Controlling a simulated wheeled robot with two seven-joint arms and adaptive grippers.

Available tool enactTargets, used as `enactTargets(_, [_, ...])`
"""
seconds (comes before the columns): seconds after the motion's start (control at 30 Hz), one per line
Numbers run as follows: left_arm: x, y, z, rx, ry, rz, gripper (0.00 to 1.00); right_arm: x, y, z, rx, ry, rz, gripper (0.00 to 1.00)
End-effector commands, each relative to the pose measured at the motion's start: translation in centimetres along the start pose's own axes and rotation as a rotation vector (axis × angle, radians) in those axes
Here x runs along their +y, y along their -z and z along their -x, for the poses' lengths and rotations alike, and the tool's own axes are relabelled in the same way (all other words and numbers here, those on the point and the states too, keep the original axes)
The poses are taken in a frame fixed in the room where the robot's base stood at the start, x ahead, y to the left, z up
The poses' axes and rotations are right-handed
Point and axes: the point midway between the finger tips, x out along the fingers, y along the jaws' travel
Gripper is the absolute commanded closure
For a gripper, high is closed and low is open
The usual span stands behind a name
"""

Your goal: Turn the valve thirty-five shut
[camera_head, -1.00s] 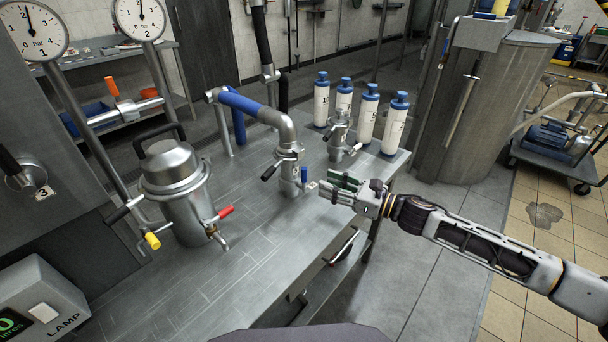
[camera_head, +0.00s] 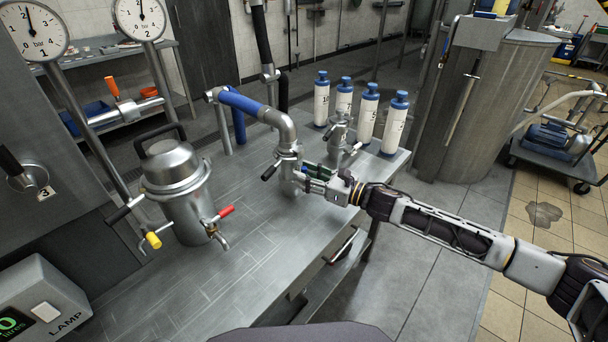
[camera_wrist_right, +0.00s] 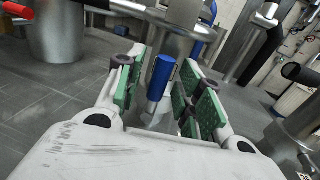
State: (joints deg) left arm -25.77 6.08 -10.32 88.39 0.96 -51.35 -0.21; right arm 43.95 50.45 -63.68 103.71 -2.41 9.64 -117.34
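A steel valve body (camera_head: 288,165) stands on the bench at the end of the bent pipe, with a black handle (camera_head: 270,171) on its left. Its number cannot be read here. My right gripper (camera_head: 304,172) is at the valve's right side and covers part of it. In the right wrist view, a blue-sleeved lever (camera_wrist_right: 161,76) on a metal stem stands between the green pads of my right gripper (camera_wrist_right: 157,88). The pads are apart on either side of the lever, and no firm grip shows. My left gripper is not in view.
A lidded steel vessel (camera_head: 178,182) with red and yellow handles stands left on the bench (camera_head: 240,255). Several blue-capped white bottles (camera_head: 367,115) and a smaller steel fitting (camera_head: 338,140) stand behind my right gripper. The bench front is clear.

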Motion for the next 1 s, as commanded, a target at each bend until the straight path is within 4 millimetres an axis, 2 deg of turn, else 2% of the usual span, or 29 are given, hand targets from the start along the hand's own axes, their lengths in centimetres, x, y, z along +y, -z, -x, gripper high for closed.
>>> enactTargets(0.2, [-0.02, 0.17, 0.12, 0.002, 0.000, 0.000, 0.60, 0.00, 0.04, -0.88, 0.001, 0.000, 0.001, 0.63])
enactTargets(0.5, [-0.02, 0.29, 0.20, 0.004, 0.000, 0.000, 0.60, 0.00, 0.06, -0.93, 0.002, 0.001, 0.000, 0.63])
enactTargets(0.8, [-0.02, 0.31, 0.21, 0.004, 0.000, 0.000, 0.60, 0.00, 0.06, -0.92, 0.002, 0.000, 0.000, 1.00])
enactTargets(1.0, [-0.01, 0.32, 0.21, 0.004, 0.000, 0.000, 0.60, 0.00, 0.07, -0.91, 0.002, 0.000, 0.000, 1.00])
